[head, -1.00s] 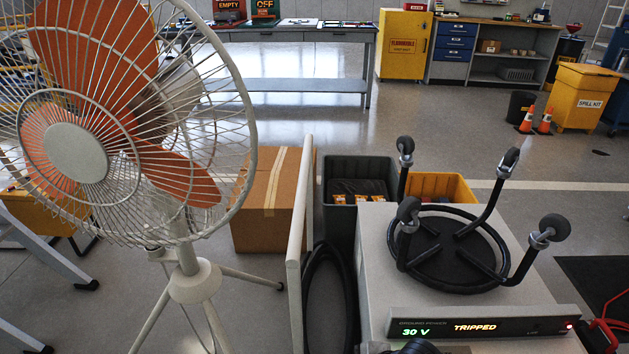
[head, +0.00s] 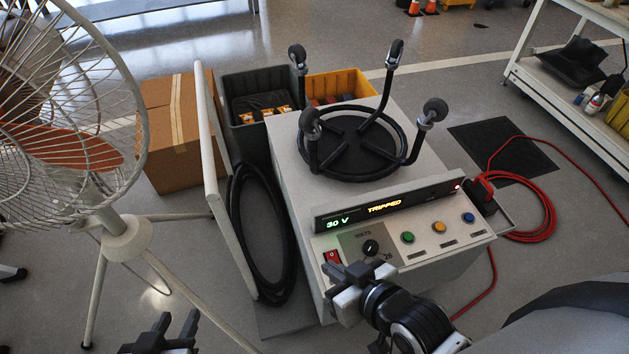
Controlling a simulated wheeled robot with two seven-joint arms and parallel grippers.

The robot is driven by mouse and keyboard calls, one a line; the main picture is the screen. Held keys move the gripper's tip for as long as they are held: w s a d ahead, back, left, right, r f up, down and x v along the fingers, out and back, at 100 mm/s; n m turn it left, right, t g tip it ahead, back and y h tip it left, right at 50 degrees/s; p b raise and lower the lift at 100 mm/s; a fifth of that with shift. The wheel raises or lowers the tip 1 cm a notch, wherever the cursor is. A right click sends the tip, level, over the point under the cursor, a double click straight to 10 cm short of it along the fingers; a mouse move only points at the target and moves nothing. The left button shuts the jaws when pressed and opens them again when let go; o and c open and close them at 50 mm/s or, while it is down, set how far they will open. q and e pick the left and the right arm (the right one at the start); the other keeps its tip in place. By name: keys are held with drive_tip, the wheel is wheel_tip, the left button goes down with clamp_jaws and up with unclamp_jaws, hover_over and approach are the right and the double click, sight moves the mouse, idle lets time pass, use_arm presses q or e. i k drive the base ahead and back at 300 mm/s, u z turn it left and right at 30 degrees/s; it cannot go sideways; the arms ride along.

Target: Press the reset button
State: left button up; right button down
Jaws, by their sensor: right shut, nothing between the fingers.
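The ground power unit (head: 285,135) is a grey box with a sloped front panel. Its display (head: 385,207) reads 30 V in green and TRIPPED in amber. On the panel are a red rocker switch (head: 332,257), a black volts dial (head: 370,247), and a green button (head: 407,237), a yellow button (head: 438,227) and a blue button (head: 468,217). The labels under the buttons are too small to read, so I cannot tell which is reset. My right gripper (head: 347,273) is shut and empty, in front of the panel's lower left, below the dial. My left gripper (head: 172,325) is open and empty at the bottom left.
An upside-down wheeled stool base (head: 350,174) sits on the unit. A fan (head: 122,236) on a tripod stands left. A black cable coil (head: 236,215) hangs at the unit's left side. A red cable (head: 548,205) lies on the floor at right. Crates and a cardboard box (head: 163,165) stand behind.

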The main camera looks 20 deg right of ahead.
sight(439, 227)
drive_tip(key=z, duration=1.75)
